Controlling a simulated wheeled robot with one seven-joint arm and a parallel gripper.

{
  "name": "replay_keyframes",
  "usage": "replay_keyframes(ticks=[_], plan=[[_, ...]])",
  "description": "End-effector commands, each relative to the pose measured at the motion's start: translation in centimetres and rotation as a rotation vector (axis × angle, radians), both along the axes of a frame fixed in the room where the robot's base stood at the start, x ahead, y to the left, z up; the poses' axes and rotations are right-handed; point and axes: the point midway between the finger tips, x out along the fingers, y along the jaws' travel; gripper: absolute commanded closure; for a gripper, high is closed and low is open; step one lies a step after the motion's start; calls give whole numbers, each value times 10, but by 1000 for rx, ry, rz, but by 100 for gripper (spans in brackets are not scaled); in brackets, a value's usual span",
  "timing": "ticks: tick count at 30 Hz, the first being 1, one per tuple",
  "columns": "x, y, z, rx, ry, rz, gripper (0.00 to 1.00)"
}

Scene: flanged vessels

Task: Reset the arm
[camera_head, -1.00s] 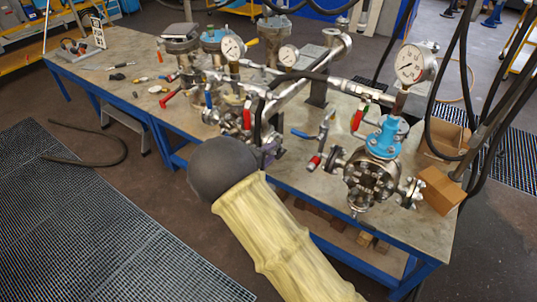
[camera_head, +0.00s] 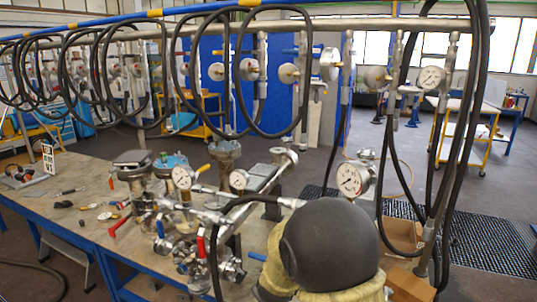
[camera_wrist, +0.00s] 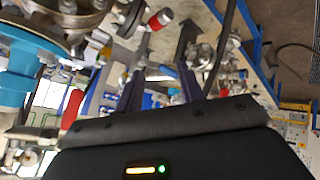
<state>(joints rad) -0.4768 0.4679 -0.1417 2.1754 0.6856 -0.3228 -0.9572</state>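My arm shows at the bottom of the head view as a dark rounded joint (camera_head: 330,247) with a pale yellow sleeve (camera_head: 350,291). It covers much of the right part of the workbench, and my gripper is hidden there. In the wrist view my gripper (camera_wrist: 160,85) shows two purple-grey fingers standing apart, with no object seen held between them. Flanged metal fittings and a blue-topped vessel (camera_wrist: 15,85) are at the left of the wrist view, close to the gripper. A red-handled part (camera_wrist: 158,20) lies beyond the fingers.
The workbench (camera_head: 85,178) carries flanged vessels (camera_head: 133,170), pressure gauges (camera_head: 353,179) and valves with red handles. Black hoses (camera_head: 240,75) hang from an overhead pipe (camera_head: 370,25). A cardboard box (camera_head: 408,285) is at the right.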

Motion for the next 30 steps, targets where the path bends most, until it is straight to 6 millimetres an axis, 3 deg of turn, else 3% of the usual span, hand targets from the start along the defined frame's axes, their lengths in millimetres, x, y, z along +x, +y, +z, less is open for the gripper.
replay_keyframes(ticks=[1, 6, 12, 16, 20, 30], plan=[[-15, -17, 6, 60, 45, -33, 62], [-77, -60, 14, 218, 227, -155, 62], [-167, -111, 18, 299, 436, -363, 62], [-211, -133, 17, 300, 521, -479, 62], [-226, -139, 17, 294, 550, -524, 62], [-226, -139, 17, 295, 551, -524, 62]])
